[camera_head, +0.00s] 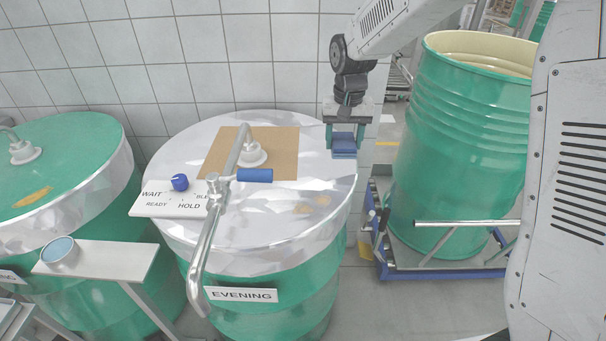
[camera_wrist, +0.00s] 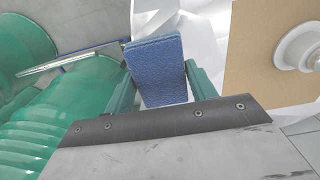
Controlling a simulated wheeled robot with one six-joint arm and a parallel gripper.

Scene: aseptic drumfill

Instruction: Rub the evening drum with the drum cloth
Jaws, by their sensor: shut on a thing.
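The evening drum (camera_head: 290,235) is green with a pale, shiny top and a label reading EVENING (camera_head: 241,295). Its top also shows in the wrist view (camera_wrist: 207,40). My gripper (camera_head: 344,135) points down at the right edge of the drum top. It is shut on the drum cloth (camera_head: 344,147), a folded blue pad that shows clearly between the two green fingers in the wrist view (camera_wrist: 158,72). The cloth is at the drum's rim; I cannot tell whether it touches the surface.
On the drum top are a brown square (camera_head: 285,160) with a white fitting (camera_head: 252,155), a metal pipe with a blue handle (camera_head: 254,175) and a sign with a blue knob (camera_head: 180,182). Another green drum (camera_head: 60,160) stands left. An open drum (camera_head: 460,140) stands on a trolley at right.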

